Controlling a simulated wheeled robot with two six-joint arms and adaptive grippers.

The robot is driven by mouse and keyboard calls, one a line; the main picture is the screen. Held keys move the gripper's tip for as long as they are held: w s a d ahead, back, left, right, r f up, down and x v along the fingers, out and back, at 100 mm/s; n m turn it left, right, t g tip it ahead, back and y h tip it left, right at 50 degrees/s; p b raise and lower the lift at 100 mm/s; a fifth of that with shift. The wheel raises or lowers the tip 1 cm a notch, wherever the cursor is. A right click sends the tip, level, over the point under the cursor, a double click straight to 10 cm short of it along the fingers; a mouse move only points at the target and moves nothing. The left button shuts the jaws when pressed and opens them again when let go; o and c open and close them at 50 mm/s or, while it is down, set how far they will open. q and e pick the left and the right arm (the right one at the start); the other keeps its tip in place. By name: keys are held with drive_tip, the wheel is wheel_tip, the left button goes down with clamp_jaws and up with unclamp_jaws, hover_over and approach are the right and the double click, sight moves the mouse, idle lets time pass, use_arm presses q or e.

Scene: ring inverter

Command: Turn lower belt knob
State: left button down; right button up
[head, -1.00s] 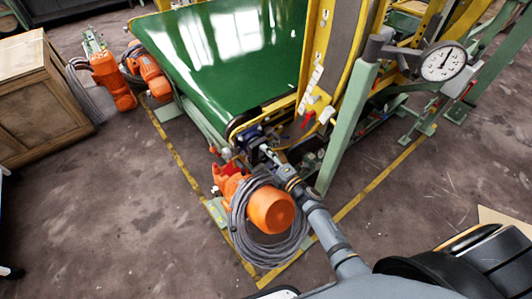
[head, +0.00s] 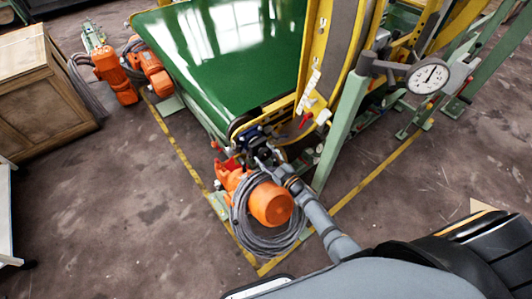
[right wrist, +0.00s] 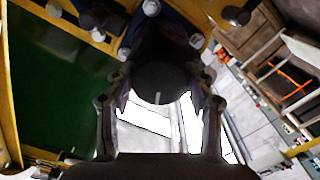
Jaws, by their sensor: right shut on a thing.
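The lower belt knob shows in the right wrist view as a dark round knob (right wrist: 158,92) with a short pale mark on its face. My right gripper (right wrist: 160,78) is shut on it, with one finger on each side. In the head view my right gripper (head: 262,153) is at the lower front corner of the green belt (head: 225,50), and its fingers and the arm largely hide the knob. My left gripper is in neither view.
An orange motor (head: 270,203) with coiled grey cable stands just below my right wrist. A green post (head: 340,135) and a dial gauge (head: 428,76) are to the right. A wooden crate (head: 45,105) stands at the left. The floor between is mostly clear.

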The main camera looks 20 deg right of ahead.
drive_tip(key=shift+m+p, duration=0.5)
drive_tip(key=shift+m, duration=1.1)
drive_tip(key=o, duration=1.2)
drive_tip(key=v, duration=1.2)
